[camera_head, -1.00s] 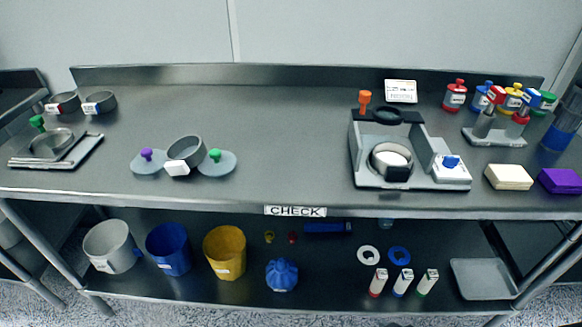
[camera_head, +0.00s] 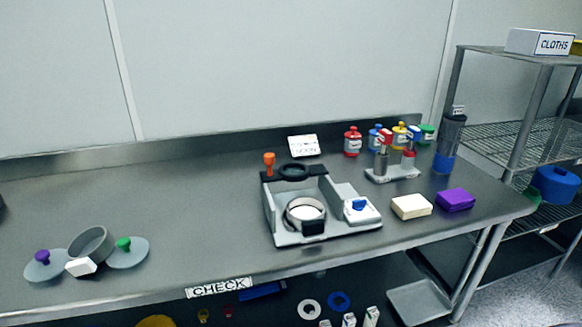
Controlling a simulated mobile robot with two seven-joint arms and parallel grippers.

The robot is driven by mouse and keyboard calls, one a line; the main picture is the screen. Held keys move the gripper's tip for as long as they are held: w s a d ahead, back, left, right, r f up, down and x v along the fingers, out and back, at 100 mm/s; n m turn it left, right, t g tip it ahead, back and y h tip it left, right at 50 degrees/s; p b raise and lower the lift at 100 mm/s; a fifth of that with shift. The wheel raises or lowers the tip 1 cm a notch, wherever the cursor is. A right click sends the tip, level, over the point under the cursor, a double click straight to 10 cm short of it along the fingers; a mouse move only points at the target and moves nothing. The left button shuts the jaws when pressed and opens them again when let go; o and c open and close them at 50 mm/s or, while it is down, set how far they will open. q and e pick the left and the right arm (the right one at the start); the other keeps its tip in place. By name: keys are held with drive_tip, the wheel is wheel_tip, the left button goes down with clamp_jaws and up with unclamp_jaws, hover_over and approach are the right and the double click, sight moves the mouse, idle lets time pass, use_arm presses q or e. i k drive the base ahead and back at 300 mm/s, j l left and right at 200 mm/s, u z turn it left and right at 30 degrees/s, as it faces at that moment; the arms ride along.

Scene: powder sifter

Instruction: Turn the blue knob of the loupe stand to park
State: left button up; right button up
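The loupe stand (camera_head: 283,231) is a grey tray-like unit on the steel table, right of the picture's middle. Its blue knob (camera_head: 358,204) sits on a white block at the stand's right side; the knob's exact pointing direction is too small to read. A black loupe ring (camera_head: 294,171) is at the stand's back, beside an orange-topped handle (camera_head: 269,163). A round pale dish with a black tab (camera_head: 305,211) sits inside the stand. Neither of my grippers is in view.
A cream block (camera_head: 411,206) and a purple block (camera_head: 455,199) lie right of the stand. Several coloured jars and a small rack (camera_head: 392,174) stand behind them. A sieve with two grey discs (camera_head: 92,245) is at the left. The table (camera_head: 190,217) between is clear.

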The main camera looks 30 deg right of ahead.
sight(358, 205)
drive_tip(key=z, duration=1.35)
